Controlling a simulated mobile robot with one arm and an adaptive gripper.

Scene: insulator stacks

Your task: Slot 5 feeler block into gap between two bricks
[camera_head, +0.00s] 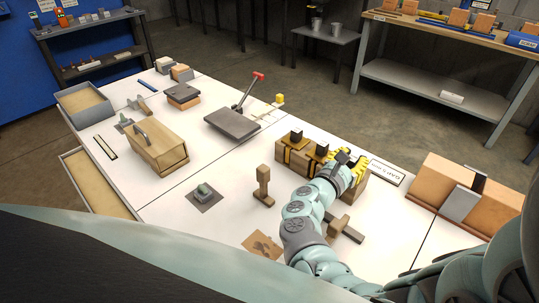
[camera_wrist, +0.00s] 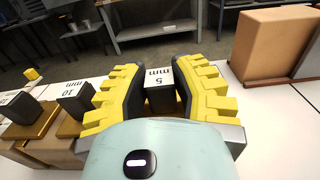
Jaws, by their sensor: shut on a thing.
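My gripper (camera_wrist: 157,78) has yellow ribbed fingers with dark pads and is shut on the feeler block (camera_wrist: 160,98), a dark block whose pale top reads "5 mm". In the head view my gripper (camera_head: 356,165) is at the right end of the wooden block stand (camera_head: 289,165); the held block is mostly hidden there. I cannot tell whether the block still touches the stand. The two orange bricks (camera_head: 440,178) are at the right of the table, with grey and dark plates against them. One brick (camera_wrist: 272,42) shows at the upper right of the wrist view. Their gap is not clearly visible.
Two other dark feeler blocks stand on the stand; one (camera_wrist: 76,100) reads "10 mm". A small label plate (camera_head: 387,172) lies between stand and bricks. A wooden piece (camera_head: 263,187) stands in front. A wooden box (camera_head: 156,146) is further left.

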